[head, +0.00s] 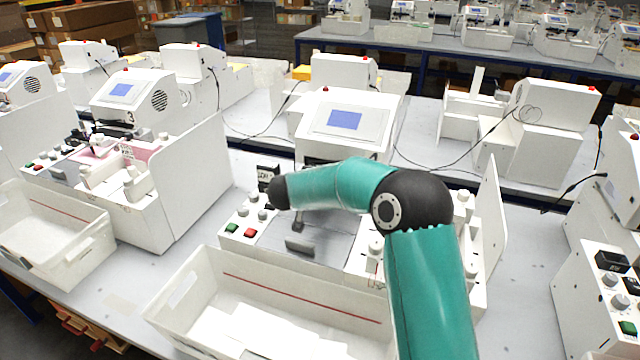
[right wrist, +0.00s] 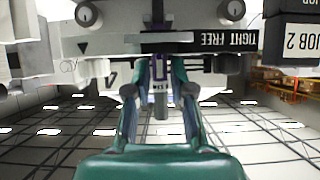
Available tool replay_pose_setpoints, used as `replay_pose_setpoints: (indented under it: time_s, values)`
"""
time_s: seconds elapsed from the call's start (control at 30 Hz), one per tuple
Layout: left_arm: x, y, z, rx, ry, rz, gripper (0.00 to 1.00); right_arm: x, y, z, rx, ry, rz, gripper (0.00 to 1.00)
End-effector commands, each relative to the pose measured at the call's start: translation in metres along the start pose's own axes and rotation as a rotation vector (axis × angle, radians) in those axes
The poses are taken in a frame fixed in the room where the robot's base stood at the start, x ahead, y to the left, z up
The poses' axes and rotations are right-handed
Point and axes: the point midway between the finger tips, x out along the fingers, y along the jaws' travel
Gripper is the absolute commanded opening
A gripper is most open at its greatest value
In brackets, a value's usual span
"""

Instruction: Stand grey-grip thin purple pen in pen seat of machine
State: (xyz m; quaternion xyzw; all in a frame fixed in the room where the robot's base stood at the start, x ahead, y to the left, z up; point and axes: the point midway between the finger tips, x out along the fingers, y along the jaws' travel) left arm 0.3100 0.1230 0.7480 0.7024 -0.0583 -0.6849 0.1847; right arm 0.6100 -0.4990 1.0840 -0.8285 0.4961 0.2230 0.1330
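In the right wrist view a thin purple pen (right wrist: 161,72) with a grey end (right wrist: 161,107) sits between the fingers of my right gripper (right wrist: 161,80). The fingers close in on it from both sides, and it appears held. The pen lies close by the machine's part with the TIGHT FREE label (right wrist: 205,38); the pen seat cannot be made out. In the head view the machine (head: 345,120) with a blue screen stands at the centre. My right arm reaches over its deck (head: 325,250), and the fingers and pen cannot be made out there. My left gripper is out of view.
A white bin (head: 190,290) stands in front of the machine. Green and red buttons and grey knobs (head: 250,214) are on its left side, with a white side plate (head: 493,215) at right. A JOB 2 block (right wrist: 292,40) shows in the right wrist view. Other machines (head: 130,150) stand around.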

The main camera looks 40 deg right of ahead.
Motion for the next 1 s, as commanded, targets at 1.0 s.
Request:
replay_pose_setpoints:
  time_s: [1.0]
  values:
    - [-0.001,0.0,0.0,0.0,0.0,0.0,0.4,-0.096,-0.001,0.0,0.0,0.001,-0.004,0.43]
